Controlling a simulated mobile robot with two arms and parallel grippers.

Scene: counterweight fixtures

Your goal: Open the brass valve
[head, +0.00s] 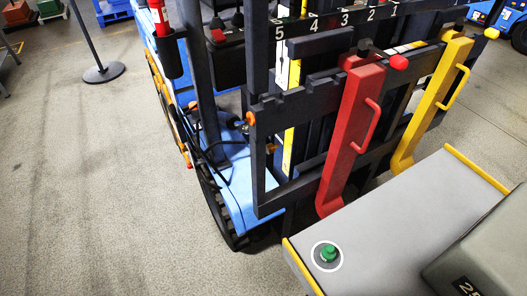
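I cannot make out a brass valve for certain. Some small fittings (243,127) sit beside the blue machine's dark frame, near an orange knob (249,118) and black hoses; they are too small to tell apart. Neither of my grippers shows in the head view.
A blue forklift-like machine (238,190) has a dark rack (285,105) carrying a red arm (350,135) and a yellow arm (430,105) with handles. A grey platform (385,230) with a green button (328,253) stands front right. Floor at left is clear up to a post base (104,73).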

